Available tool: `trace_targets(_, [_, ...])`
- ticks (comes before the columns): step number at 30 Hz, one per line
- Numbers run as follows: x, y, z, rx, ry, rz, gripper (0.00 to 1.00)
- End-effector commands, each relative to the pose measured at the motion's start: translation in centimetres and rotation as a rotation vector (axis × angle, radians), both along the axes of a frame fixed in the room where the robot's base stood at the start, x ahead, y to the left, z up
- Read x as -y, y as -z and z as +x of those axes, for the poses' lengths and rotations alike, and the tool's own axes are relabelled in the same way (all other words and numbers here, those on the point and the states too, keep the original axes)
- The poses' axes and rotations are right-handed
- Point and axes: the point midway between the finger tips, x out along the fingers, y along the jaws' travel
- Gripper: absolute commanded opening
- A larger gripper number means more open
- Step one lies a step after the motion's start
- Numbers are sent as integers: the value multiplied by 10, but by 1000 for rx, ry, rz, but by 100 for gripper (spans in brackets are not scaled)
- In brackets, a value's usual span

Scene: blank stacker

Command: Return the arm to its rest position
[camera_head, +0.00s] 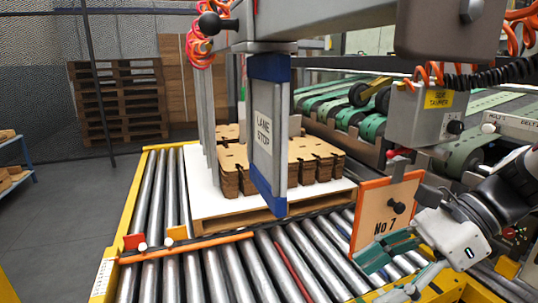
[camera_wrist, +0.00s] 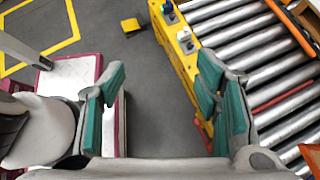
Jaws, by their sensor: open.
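My gripper (camera_head: 382,268) is at the lower right of the head view, above the near right edge of the roller conveyor. Its teal-padded fingers stand wide apart with nothing between them, as the wrist view shows (camera_wrist: 163,100). The gripper points down toward the grey floor (camera_wrist: 150,75) and the conveyor's yellow side frame (camera_wrist: 180,62). My white and dark arm comes in from the right of the head view. An orange-framed plate marked "No 7" (camera_head: 372,225) stands just behind the gripper; I cannot tell whether they touch.
A pallet (camera_head: 245,222) with stacks of brown cardboard blanks (camera_head: 238,170) sits on the rollers (camera_head: 205,275). A grey tamper box (camera_head: 418,118) is above my arm. A yellow pedal (camera_wrist: 131,25) lies on open floor.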

Motion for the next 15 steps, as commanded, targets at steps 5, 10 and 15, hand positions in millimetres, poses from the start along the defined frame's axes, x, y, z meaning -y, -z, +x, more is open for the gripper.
trace_targets(5, [-22, -4, -65, 219, -408, -207, 57])
trace_targets(10, [-20, 0, -117, 407, -795, -376, 57])
trace_targets(15, [-6, 4, -150, 549, -1110, -503, 57])
